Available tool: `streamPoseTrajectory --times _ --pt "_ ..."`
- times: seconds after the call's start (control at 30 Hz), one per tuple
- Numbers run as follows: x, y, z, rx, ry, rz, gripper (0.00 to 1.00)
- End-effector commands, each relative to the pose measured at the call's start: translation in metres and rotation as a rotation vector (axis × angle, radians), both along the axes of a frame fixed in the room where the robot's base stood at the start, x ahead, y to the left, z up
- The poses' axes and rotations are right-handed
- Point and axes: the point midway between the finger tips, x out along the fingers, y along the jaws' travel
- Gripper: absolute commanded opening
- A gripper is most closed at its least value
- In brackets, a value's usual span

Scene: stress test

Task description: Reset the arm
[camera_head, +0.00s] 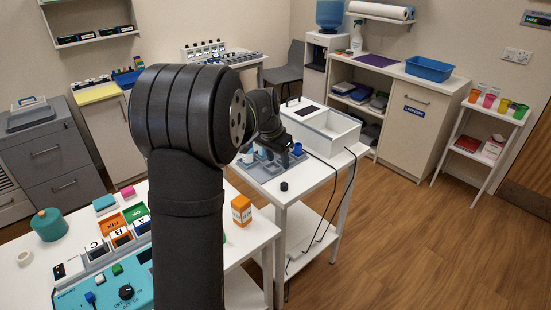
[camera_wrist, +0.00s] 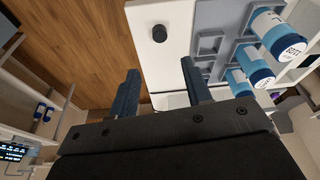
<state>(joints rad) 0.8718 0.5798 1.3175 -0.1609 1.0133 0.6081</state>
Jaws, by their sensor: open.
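My gripper (camera_wrist: 160,80) is open, with two blue-grey fingers apart and nothing between them in the wrist view. In the head view my black arm rises in front of the near table and bends away. Its wrist end hangs over the far white table (camera_head: 329,163), beside a grey rack (camera_head: 262,170). The wrist view shows part of this rack (camera_wrist: 208,45) with square recesses, some empty. Several white and blue labelled bottles (camera_wrist: 268,28) stand on its right side. A small black cap (camera_wrist: 159,33) lies near the rack, also seen in the head view (camera_head: 284,186).
A white open-topped box (camera_head: 330,128) stands behind the gripper. Dark cables hang off the far table's right side. The near table holds a teal device (camera_head: 108,285), a green pot (camera_head: 49,224), coloured blocks and an orange box (camera_head: 241,210). Wooden floor on the right is clear.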

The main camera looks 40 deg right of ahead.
Motion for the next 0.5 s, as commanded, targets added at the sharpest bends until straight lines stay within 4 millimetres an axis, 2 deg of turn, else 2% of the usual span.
streamPoseTrajectory --times 0.13,0.27,0.5 --pt "0.000 -0.002 -0.005 0.001 0.000 0.000 0.45" --pt "0.001 -0.006 -0.021 0.003 0.002 -0.001 0.45" --pt "0.003 -0.018 -0.066 0.003 0.001 -0.001 0.45"
